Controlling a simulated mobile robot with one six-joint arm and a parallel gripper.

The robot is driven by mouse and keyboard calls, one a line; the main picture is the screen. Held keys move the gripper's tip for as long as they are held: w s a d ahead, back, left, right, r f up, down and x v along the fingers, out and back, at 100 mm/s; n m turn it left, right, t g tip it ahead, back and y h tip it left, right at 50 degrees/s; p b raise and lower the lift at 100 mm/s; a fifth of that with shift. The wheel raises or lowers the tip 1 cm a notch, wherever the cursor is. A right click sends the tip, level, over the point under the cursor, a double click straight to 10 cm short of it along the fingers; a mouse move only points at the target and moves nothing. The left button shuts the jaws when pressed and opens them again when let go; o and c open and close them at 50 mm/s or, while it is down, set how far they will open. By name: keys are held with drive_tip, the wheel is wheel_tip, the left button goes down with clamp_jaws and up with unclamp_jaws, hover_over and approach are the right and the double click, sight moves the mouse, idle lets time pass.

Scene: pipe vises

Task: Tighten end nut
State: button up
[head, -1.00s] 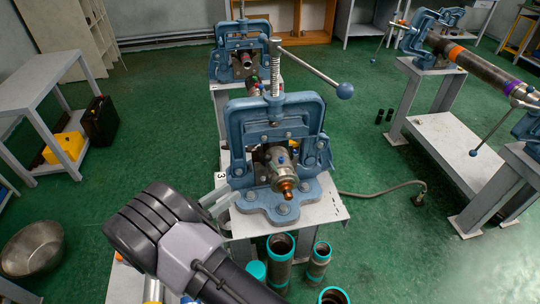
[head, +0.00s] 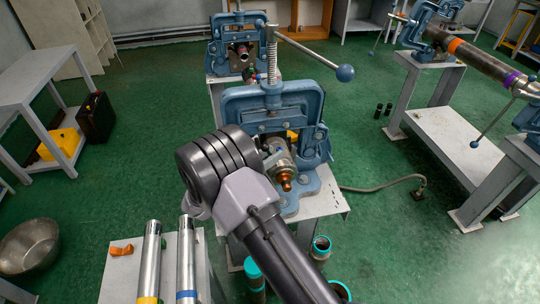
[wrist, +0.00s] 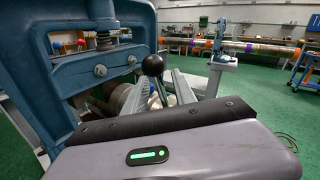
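The near blue pipe vise (head: 318,110) stands on a grey stand and holds a short metal fitting (head: 280,160). A copper-coloured end piece (head: 287,183) sticks out of the fitting toward me; I cannot tell which part is the end nut. In the head view my dark wrist covers the vise's left side and hides my fingers. In the wrist view my gripper (wrist: 164,88) has its two metal fingers apart. A black ball knob (wrist: 152,65) on a thin stem shows between or just beyond them; contact is unclear. The vise frame (wrist: 100,65) stands close on the left.
A small table (head: 207,250) at the front holds two silver tubes (head: 152,262) and an orange piece (head: 122,250). Teal-rimmed pipes (head: 320,246) stand below the vise. A second vise (head: 240,45) is behind; a long pipe (head: 480,65) is at right.

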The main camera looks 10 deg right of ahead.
clamp_jaws()
idle(1.3)
